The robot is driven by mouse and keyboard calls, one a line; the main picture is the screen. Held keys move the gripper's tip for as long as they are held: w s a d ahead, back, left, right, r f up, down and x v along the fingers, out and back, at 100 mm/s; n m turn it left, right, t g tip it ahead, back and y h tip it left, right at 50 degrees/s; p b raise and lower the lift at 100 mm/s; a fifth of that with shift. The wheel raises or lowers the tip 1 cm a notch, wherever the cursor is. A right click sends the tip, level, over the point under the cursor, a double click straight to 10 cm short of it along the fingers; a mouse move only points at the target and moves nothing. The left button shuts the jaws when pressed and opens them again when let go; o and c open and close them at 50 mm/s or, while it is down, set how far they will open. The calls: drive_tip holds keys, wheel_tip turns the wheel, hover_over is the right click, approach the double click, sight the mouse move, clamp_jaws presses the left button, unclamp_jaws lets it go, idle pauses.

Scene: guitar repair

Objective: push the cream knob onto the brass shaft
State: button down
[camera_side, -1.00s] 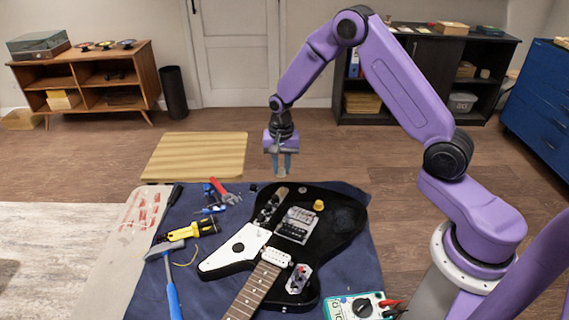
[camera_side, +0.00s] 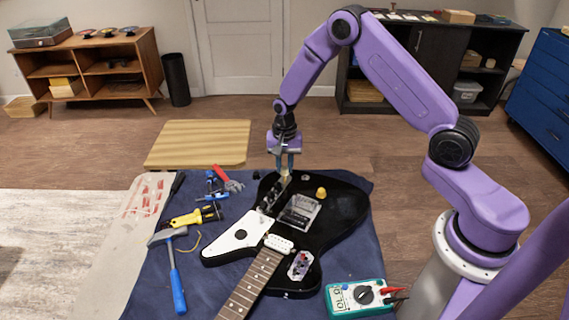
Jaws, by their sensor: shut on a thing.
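My gripper (camera_side: 285,167) points down over the upper end of the black guitar (camera_side: 345,208). It is shut on the small cream knob (camera_side: 285,173), which shows as a pale spot between the fingertips. The knob is just above the control plate (camera_side: 272,195) at the guitar's upper left edge. The brass shaft is too small to make out, and the knob and fingers may hide it. I cannot tell whether the knob touches the shaft.
A yellow knob (camera_side: 321,193) stands on the guitar, right of the gripper. Red-handled pliers (camera_side: 228,180), a yellow tool (camera_side: 190,218) and a blue-handled hammer (camera_side: 175,270) lie left on the blue cloth (camera_side: 140,290). A multimeter (camera_side: 355,298) lies at the front right.

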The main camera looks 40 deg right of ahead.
drive_tip(key=shift+f, duration=1.3)
idle(1.6)
idle(0.6)
drive_tip(key=shift+c, duration=2)
unclamp_jaws()
drive_tip(key=shift+r, duration=3.5)
clamp_jaws()
